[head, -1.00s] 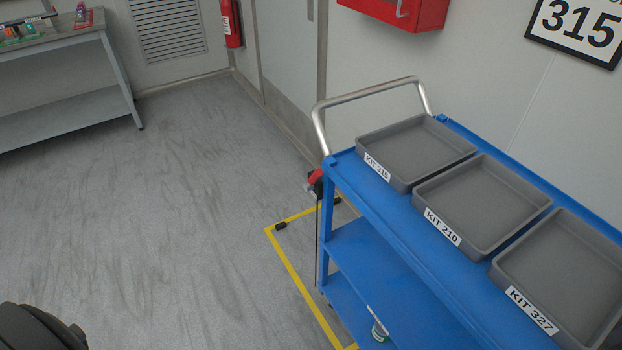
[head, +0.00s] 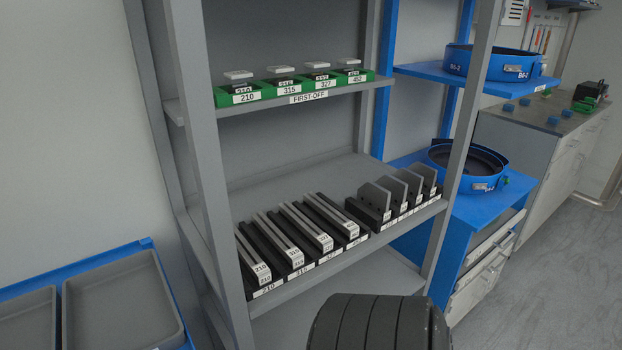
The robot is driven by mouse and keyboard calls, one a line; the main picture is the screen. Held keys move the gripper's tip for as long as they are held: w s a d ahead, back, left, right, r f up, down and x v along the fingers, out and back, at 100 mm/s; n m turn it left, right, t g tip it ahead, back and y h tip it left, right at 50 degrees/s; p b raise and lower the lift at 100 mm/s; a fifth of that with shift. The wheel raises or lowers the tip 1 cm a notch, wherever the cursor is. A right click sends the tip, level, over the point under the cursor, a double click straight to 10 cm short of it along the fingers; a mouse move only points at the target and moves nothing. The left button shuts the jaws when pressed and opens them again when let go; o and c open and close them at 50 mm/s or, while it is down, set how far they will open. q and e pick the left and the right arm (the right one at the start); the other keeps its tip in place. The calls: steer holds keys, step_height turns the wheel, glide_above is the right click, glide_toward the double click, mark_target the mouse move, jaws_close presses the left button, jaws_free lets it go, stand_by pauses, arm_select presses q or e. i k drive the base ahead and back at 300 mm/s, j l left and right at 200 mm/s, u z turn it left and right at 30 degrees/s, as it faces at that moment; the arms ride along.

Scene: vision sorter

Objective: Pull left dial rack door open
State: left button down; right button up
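I cannot make out a left dial rack or its door in the head view. An open grey shelf rack (head: 213,185) stands in the middle, with no door showing on its front. To its right a blue rack (head: 415,70) holds round blue bowls, one on the upper shelf (head: 487,64) and one lower down (head: 440,160); it also shows no door. Neither gripper is in view. A dark rounded part of my own arm shows at the bottom centre.
The grey rack holds green bins (head: 243,97) above and labelled black-and-grey rails (head: 262,262) below. A blue cart (head: 20,287) with grey trays (head: 112,305) is at the lower left. A steel cabinet (head: 545,175) stands at right. Floor (head: 560,290) is clear at the lower right.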

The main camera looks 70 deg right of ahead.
mark_target(457, 305)
steer(key=z, duration=3.5)
steer(key=i+l+u, duration=0.1)
steer(key=l, duration=0.3)
steer(key=i+l+u, duration=0.15)
steer(key=l, duration=0.25)
steer(key=i+l+u, duration=0.1)
steer(key=l, duration=0.3)
